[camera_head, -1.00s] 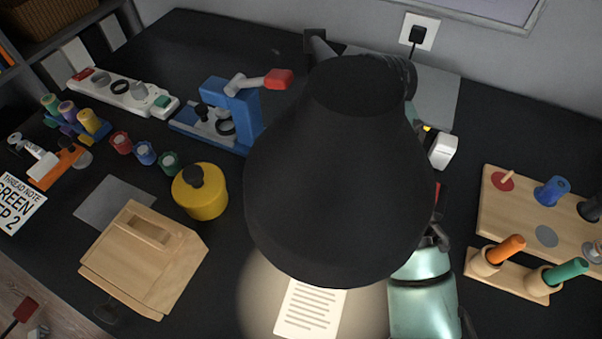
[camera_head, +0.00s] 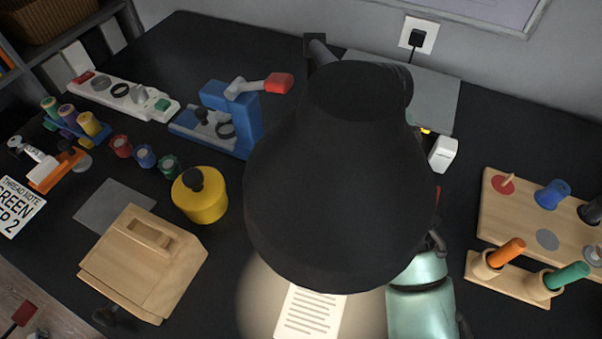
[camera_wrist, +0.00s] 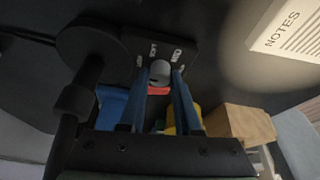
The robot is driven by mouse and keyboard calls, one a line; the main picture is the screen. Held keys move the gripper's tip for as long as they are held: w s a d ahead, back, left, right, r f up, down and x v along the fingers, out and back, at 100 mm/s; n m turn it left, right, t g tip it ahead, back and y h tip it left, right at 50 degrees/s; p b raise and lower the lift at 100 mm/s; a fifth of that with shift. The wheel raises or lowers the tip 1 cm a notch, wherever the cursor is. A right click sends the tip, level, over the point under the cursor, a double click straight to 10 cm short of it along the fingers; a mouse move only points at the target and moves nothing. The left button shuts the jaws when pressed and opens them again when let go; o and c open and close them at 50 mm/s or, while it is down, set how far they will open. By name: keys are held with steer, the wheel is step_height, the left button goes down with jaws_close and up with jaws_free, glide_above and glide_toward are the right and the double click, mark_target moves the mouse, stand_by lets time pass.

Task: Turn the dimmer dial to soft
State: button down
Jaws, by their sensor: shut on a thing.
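The desk lamp's black shade (camera_head: 340,180) fills the middle of the head view and hides my gripper and the dial there. In the wrist view the small grey dimmer dial (camera_wrist: 160,70) sits on the lamp's black base (camera_wrist: 182,35). Small white labels are printed around the dial; one on the right seems to read MED, the others are too small to read surely. My gripper (camera_wrist: 162,78) has its two blue fingers on either side of the dial, shut on it. The dial's pointer direction cannot be made out.
A lit notes sheet (camera_head: 308,310) lies under the lamp. A wooden box (camera_head: 145,262), a yellow pot (camera_head: 200,195) and a blue press-like device (camera_head: 232,112) stand to the left. A wooden peg board (camera_head: 520,215) stands at the right. A wall socket (camera_head: 418,35) is behind.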

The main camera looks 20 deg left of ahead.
steer(key=shift+r+p, duration=0.1)
steer(key=shift+p, duration=0.25)
steer(key=shift+s+r+m+t+p, duration=0.15)
steer(key=shift+m+t+p, duration=0.25)
steer(key=shift+m+p, duration=0.7)
steer(key=m+p, duration=0.1)
steer(key=p, duration=0.1)
steer(key=m+t+p, duration=0.1)
steer(key=m+p, duration=0.1)
steer(key=shift+s+a+m, duration=0.1)
steer(key=shift+s+m, duration=0.05)
steer(key=shift+m, duration=0.15)
steer(key=m+t+h+p, duration=0.1)
steer(key=m+p, duration=0.3)
steer(key=shift+t+p, duration=0.3)
steer(key=shift+p, duration=0.1)
steer(key=shift+m+t+h+p, duration=0.3)
steer(key=shift+m+h+p, duration=0.1)
steer(key=shift+m+p, duration=0.55)
steer(key=shift+f, duration=0.25)
steer(key=c, duration=0.6)
jaws_free()
